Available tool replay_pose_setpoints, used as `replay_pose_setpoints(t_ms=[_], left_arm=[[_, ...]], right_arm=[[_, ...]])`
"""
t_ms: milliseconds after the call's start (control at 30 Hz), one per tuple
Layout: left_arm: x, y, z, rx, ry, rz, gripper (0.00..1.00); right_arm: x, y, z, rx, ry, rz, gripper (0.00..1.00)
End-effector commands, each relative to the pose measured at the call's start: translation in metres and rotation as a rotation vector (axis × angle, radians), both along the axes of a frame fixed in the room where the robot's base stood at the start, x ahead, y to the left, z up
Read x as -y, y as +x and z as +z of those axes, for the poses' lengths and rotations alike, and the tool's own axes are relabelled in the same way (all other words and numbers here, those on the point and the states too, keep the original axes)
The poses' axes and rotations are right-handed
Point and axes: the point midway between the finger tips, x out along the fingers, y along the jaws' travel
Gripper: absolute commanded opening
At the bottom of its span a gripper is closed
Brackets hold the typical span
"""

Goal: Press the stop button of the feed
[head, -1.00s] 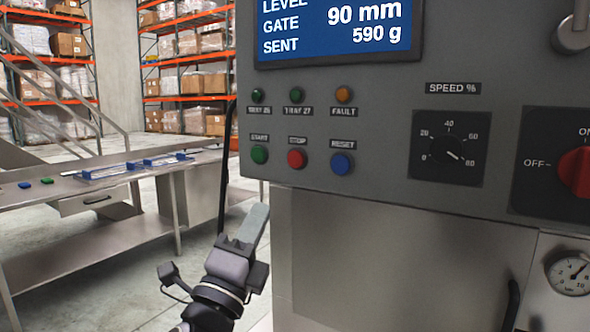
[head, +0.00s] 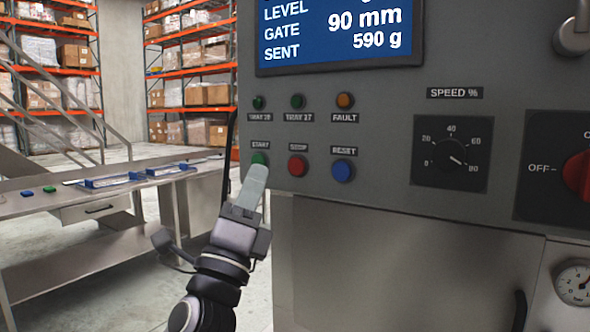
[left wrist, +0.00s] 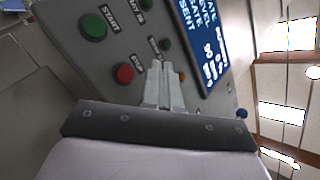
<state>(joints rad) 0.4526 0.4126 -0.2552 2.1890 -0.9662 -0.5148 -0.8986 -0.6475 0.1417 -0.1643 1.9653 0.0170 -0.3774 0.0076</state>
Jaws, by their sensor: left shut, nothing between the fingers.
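The red stop button (head: 297,166) is on the grey control panel (head: 385,70), between the green start button (head: 259,159) and the blue reset button (head: 342,170). My left gripper (head: 256,172) is shut and empty, its fingertips pointing up. In the head view they overlap the lower part of the start button, left of the stop button. In the left wrist view the stop button (left wrist: 124,73) is left of the closed fingers (left wrist: 166,88), with the start button (left wrist: 93,26) farther up and left. I cannot tell that the fingers touch the panel. My right gripper is out of view.
Green tray lamps (head: 297,101) and an orange fault lamp (head: 345,100) sit above the buttons. A speed knob (head: 451,153) and a red rotary switch (head: 578,174) are farther right. A steel bench (head: 120,180) stands at the left.

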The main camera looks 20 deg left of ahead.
Motion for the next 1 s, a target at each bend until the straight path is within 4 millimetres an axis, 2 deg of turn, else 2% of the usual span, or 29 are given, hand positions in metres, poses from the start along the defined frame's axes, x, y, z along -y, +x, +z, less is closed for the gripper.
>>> replay_pose_setpoints(t_ms=[200,400,633,1000], left_arm=[[0.005,0.032,-0.002,0.001,-0.002,-0.001,0.00],[0.008,0.054,-0.002,0.001,-0.001,0.000,0.00],[0.009,0.063,0.000,0.000,0.000,-0.001,0.00],[0.009,0.063,0.000,0.000,0.000,-0.001,0.00]], right_arm=[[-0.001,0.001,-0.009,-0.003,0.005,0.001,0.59],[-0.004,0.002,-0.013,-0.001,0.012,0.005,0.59],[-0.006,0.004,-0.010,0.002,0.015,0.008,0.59],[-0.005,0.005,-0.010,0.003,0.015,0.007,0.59]])
